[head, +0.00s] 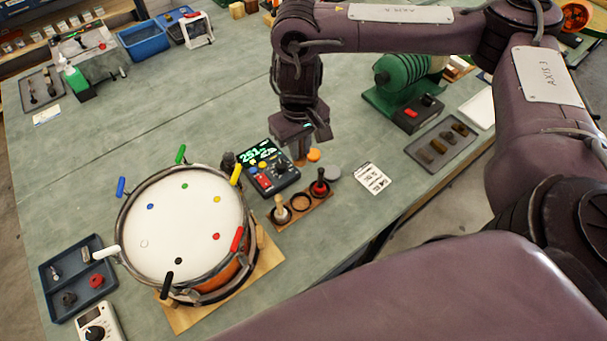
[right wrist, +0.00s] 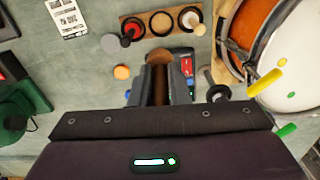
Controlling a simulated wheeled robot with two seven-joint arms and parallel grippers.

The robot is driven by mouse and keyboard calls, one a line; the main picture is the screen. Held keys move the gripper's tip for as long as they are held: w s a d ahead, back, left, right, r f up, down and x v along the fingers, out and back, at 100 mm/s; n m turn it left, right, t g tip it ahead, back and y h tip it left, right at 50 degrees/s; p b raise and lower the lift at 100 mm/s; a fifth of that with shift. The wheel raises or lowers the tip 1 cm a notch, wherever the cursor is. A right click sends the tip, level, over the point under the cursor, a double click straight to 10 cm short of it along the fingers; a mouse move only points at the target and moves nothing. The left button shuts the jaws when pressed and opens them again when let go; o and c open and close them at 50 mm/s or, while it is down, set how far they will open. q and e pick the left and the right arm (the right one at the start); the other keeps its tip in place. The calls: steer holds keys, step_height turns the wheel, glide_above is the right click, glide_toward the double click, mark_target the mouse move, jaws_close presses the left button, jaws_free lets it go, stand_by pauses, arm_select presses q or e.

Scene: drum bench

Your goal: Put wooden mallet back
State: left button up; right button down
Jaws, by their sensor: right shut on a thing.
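My right gripper (head: 302,146) hangs over the bench behind the mallet rack and is shut on the wooden mallet (right wrist: 158,60). The mallet's brown end shows between the fingers (right wrist: 159,92) in the right wrist view; its far end is hidden. The wooden rack (head: 302,213) has three round places in a row. A pale-headed tool (head: 280,213) stands in the left one and a red-and-black one (head: 320,186) in the right. The middle place (head: 301,202) looks empty. In the right wrist view the rack (right wrist: 146,18) lies ahead of the fingers. My left gripper is out of view.
A drum (head: 180,225) with coloured lugs stands left of the rack. A control box (head: 268,168) with a green display sits behind it. An orange disc (head: 313,155), a grey disc (head: 332,173) and a white card (head: 373,179) lie nearby.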

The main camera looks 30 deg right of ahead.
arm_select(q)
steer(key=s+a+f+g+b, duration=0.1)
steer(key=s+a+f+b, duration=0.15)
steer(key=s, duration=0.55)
arm_select(e)
steer(key=f, duration=0.5)
steer(key=f+b, duration=0.1)
steer(key=f, duration=0.8)
steer(key=shift+s+a+f+b, duration=0.2)
steer(key=shift+s+f+b, duration=0.1)
steer(key=shift+s+b, duration=0.05)
steer(key=shift+f, duration=0.3)
step_height(320, 180, down, 3)
steer(key=shift+f+b, duration=0.15)
steer(key=shift+b, duration=0.7)
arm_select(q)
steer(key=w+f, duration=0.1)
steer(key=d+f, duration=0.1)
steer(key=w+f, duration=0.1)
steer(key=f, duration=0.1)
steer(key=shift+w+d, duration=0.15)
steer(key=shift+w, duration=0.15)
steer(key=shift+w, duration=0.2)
arm_select(e)
steer(key=shift+f, duration=0.1)
